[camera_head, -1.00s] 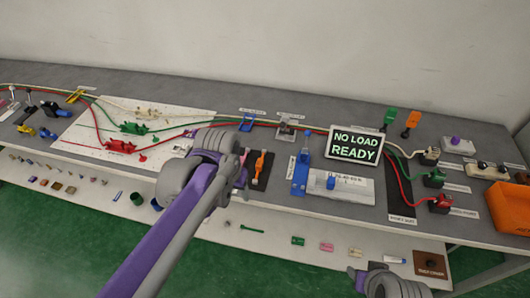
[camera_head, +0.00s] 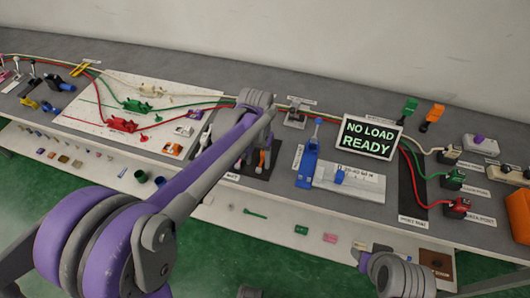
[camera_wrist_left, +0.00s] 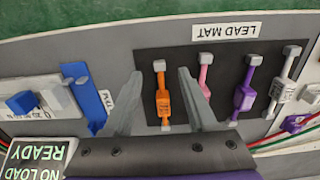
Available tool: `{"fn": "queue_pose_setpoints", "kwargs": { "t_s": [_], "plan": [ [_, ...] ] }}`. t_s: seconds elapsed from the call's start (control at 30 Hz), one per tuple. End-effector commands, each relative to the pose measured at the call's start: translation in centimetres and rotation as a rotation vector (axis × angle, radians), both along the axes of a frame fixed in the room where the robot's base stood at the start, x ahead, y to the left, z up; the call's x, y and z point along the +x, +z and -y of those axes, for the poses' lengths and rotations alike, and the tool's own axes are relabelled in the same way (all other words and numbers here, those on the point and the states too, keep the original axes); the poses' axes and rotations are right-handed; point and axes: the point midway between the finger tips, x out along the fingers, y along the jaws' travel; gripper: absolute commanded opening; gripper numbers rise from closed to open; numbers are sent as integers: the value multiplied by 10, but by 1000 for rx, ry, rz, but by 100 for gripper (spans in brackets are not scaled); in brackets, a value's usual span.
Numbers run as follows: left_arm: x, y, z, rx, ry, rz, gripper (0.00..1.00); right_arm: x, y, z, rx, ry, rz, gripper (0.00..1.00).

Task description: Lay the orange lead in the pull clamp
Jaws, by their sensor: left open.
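The orange lead (camera_wrist_left: 163,103) lies on the dark lead mat (camera_wrist_left: 222,62), with a grey block at its end. In the head view the orange lead (camera_head: 262,160) is partly hidden by my left arm. My left gripper (camera_wrist_left: 158,76) is open, its two fingers on either side of the orange lead and apart from it. The head view hides its fingertips behind the arm. A blue lever fixture (camera_head: 310,165) stands right of the mat; I cannot tell from its label whether it is the pull clamp.
Pink (camera_wrist_left: 205,75), purple (camera_wrist_left: 245,95) and grey (camera_wrist_left: 283,88) leads lie beside the orange one. A "NO LOAD READY" display (camera_head: 368,138) stands at the right. A white board (camera_head: 90,115) with coloured clamps lies left. An orange bin (camera_head: 519,215) is at the right edge.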

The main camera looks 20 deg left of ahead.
Motion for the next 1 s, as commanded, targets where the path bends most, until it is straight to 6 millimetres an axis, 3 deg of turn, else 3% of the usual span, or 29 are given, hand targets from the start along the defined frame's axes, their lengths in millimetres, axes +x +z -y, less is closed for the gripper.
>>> {"fn": "queue_pose_setpoints", "kwargs": {
  "t_s": [0.2,0.5,0.83,1.0],
  "plan": [
    [5,-32,1,0,0,0,57,0,-2,0,0,0,-1,50],
    [4,-37,1,0,0,0,57,0,-3,0,0,0,-1,50],
    [4,-37,1,0,0,0,0,0,-2,0,0,0,-1,50],
    [4,-37,1,0,0,1,0,0,-3,0,0,0,-1,50]
  ]
}}
